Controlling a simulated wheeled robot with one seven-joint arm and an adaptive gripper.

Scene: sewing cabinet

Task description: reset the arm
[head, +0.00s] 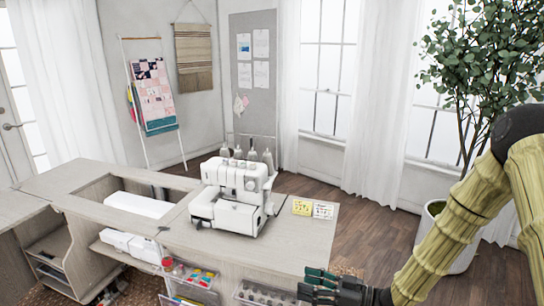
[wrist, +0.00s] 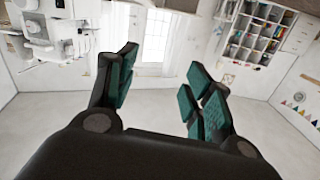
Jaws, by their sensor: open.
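My arm comes in from the right edge of the head view, covered in a ribbed yellow-green sleeve. My gripper (head: 318,285) is at the bottom of the head view, in front of the cabinet's right end. In the wrist view my gripper (wrist: 158,92) has its teal-padded fingers spread wide apart. Nothing is between them. The wrist view is upside down or strongly rolled, with the sewing machine (wrist: 38,32) at its upper left.
A white sewing machine (head: 232,196) stands on the wooden cabinet (head: 290,240). A yellow card (head: 302,208) and a white card (head: 323,211) lie right of it. Drawers with spools (head: 190,275) are below. A potted plant (head: 480,70) stands at right. Open floor (head: 390,225) lies behind.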

